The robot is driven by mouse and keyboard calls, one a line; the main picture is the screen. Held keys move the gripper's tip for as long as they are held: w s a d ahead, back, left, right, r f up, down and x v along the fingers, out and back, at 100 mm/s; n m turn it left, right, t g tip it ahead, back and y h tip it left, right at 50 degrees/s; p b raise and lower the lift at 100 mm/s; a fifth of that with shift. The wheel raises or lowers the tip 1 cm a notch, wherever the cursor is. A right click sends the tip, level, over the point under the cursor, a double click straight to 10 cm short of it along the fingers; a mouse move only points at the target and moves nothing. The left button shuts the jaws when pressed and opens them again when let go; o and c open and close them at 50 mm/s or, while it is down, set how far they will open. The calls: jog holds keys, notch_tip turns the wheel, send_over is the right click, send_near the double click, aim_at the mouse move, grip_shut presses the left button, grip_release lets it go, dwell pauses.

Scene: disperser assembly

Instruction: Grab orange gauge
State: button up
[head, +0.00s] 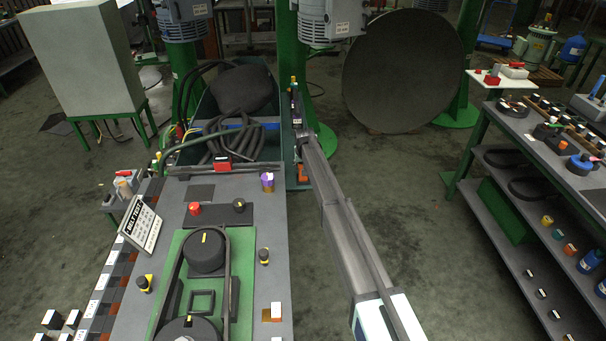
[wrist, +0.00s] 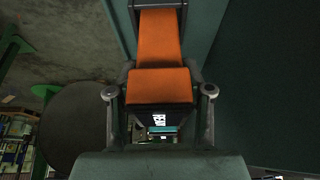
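The orange gauge (wrist: 160,86) is close up in the wrist view, with an orange strip above a wider orange block. Below the block is a dark face with white marks. My gripper (wrist: 160,62) has a grey finger on each side of the orange part. The fingers look very near its sides, but I cannot tell whether they press on it. In the head view a small orange part (head: 303,172) shows low beside my arm, near the crate's right side. My gripper's fingers are too small and dark to make out there.
A teal crate (head: 286,150) with black hoses stands left of my arm. The grey bench (head: 262,215) with a green plate is at front left. A large dark disc (head: 400,70) stands behind. A shelved table (head: 535,160) is at right; open floor (head: 445,250) lies between.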

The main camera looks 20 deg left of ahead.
grip_shut()
jog(key=shift+r, duration=0.15)
